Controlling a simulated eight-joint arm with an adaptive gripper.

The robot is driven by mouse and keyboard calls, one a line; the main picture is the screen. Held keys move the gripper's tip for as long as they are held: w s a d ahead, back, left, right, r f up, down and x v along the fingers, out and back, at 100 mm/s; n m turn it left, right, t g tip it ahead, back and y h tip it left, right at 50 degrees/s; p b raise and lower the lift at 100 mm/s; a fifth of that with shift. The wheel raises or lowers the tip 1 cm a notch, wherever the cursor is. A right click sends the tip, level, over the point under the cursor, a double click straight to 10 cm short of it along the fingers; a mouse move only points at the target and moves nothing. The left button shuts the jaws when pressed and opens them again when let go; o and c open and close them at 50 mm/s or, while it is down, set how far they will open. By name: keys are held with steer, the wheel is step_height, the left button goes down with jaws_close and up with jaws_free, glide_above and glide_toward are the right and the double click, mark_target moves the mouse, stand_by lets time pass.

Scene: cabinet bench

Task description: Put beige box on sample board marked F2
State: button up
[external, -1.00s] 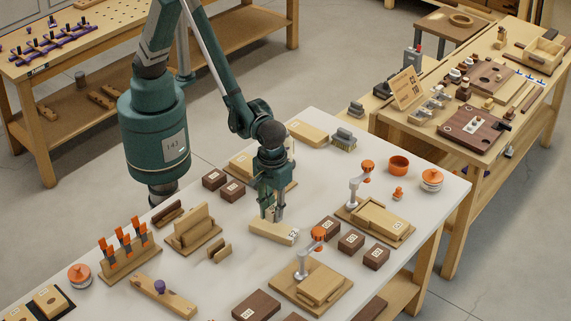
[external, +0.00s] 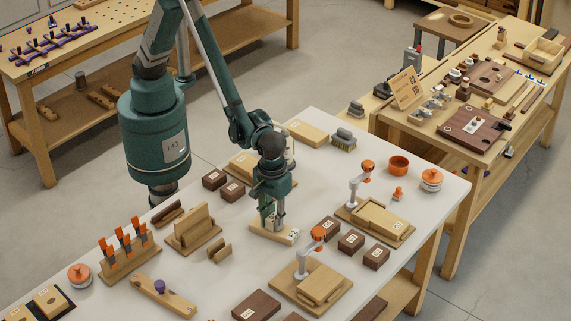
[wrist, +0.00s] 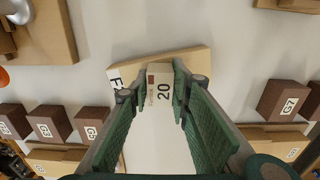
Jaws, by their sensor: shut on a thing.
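The beige box (wrist: 159,92), marked 20, is between the two fingers of my gripper (wrist: 156,84) in the wrist view. My gripper is shut on it. In the external view my gripper (external: 271,227) points down over the light wooden sample board (external: 259,233), and the fingers hide much of the box. The board also shows under the box in the wrist view (wrist: 196,60). Its label, at the left end there, is partly hidden, with an F readable. The box is over the middle of the board; I cannot tell whether it touches it.
Dark brown blocks (external: 351,242) stand right of the board, near an orange-knobbed clamp fixture (external: 311,284). Small wooden pieces (external: 219,250) and a slotted holder (external: 194,228) stand to the left. A dark block marked G7 (wrist: 284,99) is right in the wrist view.

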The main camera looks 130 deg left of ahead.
mark_target(273, 218)
steer(key=shift+f, duration=0.2)
steer(key=o, duration=0.9)
steer(key=shift+r, duration=0.2)
step_height(273, 218, up, 12)
steer(key=shift+r+p, duration=0.1)
steer(key=shift+p, duration=0.6)
